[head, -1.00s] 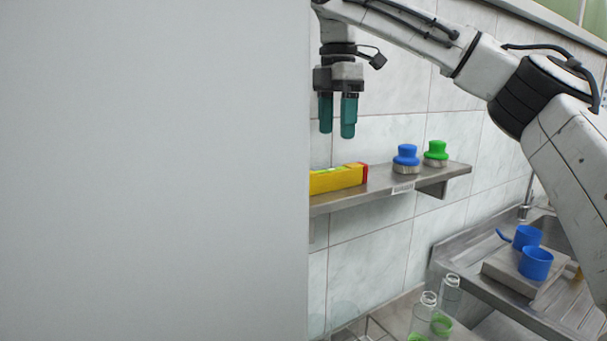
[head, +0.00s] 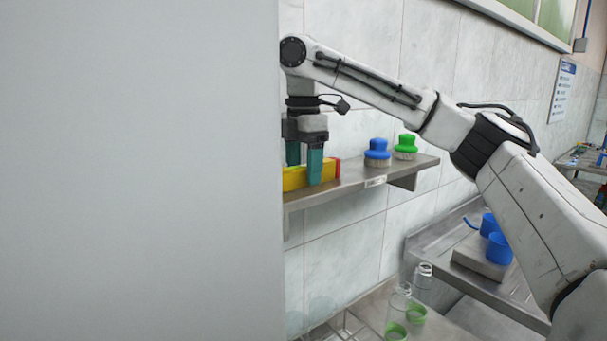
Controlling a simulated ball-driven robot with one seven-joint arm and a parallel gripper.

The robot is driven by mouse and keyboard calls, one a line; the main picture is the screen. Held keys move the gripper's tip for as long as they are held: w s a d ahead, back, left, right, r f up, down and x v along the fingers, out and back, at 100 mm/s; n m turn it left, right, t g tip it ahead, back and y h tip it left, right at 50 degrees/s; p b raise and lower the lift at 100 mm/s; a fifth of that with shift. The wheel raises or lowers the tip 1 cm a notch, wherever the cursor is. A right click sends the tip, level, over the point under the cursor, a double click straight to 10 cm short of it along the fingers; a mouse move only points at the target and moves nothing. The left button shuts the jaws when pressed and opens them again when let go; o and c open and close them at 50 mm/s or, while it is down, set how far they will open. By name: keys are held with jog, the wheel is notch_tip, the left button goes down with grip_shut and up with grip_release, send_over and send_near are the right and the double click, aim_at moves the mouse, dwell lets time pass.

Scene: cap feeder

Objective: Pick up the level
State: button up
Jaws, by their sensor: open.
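The level (head: 327,171) is a yellow bar with a red end. It lies on the steel wall shelf (head: 350,184), its left part hidden behind the grey panel. My gripper (head: 304,174) points down with two teal fingers, apart and open. The fingers are low at the level; the nearer finger covers part of its front side, and the farther finger's lower end is hidden behind the level. I cannot tell whether either finger touches it.
A large grey panel (head: 140,170) blocks the left of the view. Blue cups (head: 499,247) and clear bottles (head: 398,304) stand lower down. Shelf space between level and brushes is clear.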

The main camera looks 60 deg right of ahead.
jog(key=shift+f, duration=0.4)
jog(key=c, duration=1.1)
jog(key=shift+r, duration=0.15)
jog(key=shift+c, duration=0.2)
